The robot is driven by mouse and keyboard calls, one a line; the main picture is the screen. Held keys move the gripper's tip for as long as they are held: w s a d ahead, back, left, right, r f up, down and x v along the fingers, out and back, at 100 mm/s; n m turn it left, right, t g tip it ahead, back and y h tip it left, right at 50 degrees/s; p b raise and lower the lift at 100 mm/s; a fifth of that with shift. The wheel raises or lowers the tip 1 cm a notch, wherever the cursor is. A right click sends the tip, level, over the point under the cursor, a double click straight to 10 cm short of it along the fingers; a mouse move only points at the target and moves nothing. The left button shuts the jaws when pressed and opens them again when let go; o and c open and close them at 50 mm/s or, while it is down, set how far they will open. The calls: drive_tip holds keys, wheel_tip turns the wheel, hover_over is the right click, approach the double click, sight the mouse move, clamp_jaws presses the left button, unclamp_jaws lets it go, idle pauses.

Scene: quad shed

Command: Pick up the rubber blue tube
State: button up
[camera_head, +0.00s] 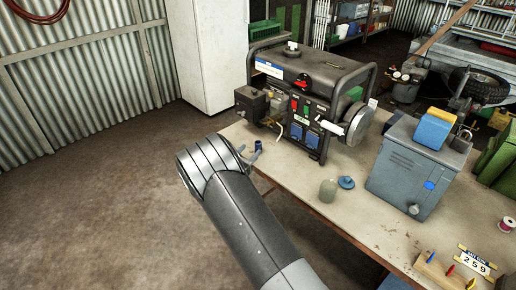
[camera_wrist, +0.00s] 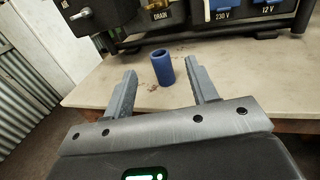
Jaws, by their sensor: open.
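The blue tube (camera_wrist: 163,68) stands upright on the worn table top (camera_wrist: 86,94), in front of the generator. In the head view the tube (camera_head: 258,145) is small, near the table's left edge. My gripper (camera_wrist: 164,84) is open, with one finger to the left of the tube and one to the right in the wrist view. The tube shows beyond and between the fingertips, and I see no contact. In the head view my gripper (camera_head: 250,153) is partly hidden behind my own arm.
The generator (camera_head: 312,80) stands close behind the tube. A greenish jar (camera_head: 328,190), a blue lid (camera_head: 346,182) and a grey-blue metal box (camera_head: 408,180) are to the right on the table. Open floor (camera_head: 90,200) lies to the left.

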sight(260, 142)
drive_tip(key=x, duration=0.4)
drive_tip(key=shift+w+d, duration=0.15)
drive_tip(key=shift+w, duration=0.05)
drive_tip(key=w, duration=0.1)
drive_tip(key=w+d, duration=0.1)
drive_tip(key=w+f, duration=0.1)
drive_tip(key=shift+w+d, duration=0.65)
drive_tip(key=shift+w, duration=0.25)
drive_tip(key=shift+c, duration=0.5)
drive_tip(key=c, duration=0.9)
